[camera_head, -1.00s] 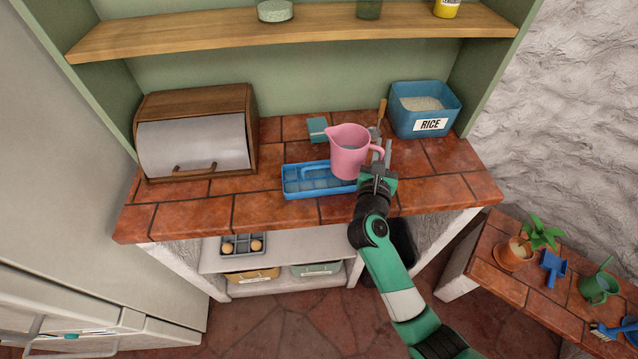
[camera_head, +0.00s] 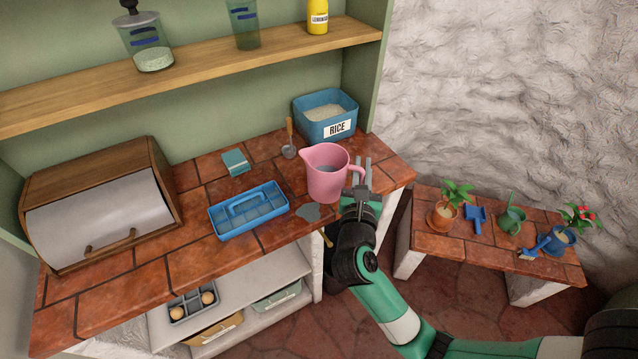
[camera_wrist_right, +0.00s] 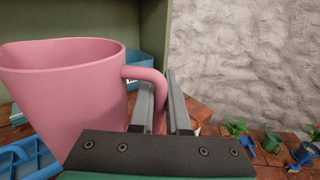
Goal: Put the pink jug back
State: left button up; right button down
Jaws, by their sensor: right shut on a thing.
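My left gripper is not in view.
A blue caddy (camera_head: 222,224) and a teal sponge-like block (camera_head: 235,161) lie left of the jug. A ladle (camera_head: 289,150) and the rice bin (camera_head: 311,123) are behind. A flat grey patch (camera_head: 308,212) lies in front. A bread box (camera_head: 60,180) fills the left. A low bench (camera_head: 440,245) stands right.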

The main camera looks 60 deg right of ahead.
jog(key=w+d+f+b, duration=0.2)
jog(key=d+f+b, duration=0.1)
jog(key=f, duration=0.1)
jog(key=w+d+f+b, duration=0.3)
jog(key=d+f, duration=0.1)
jog(key=f, duration=0.1)
jog(key=w+d+f+b, duration=0.2)
jog(key=d+f+b, duration=0.2)
jog(key=f, duration=0.1)
jog(key=shift+w+d, duration=0.25)
jog(key=shift+w, duration=0.1)
jog(key=shift+s+r, duration=0.1)
jog(key=c, duration=1.3)
grip_release()
jog(key=shift+f, duration=0.2)
jog(key=o, duration=0.4)
jog(key=shift+r, duration=0.1)
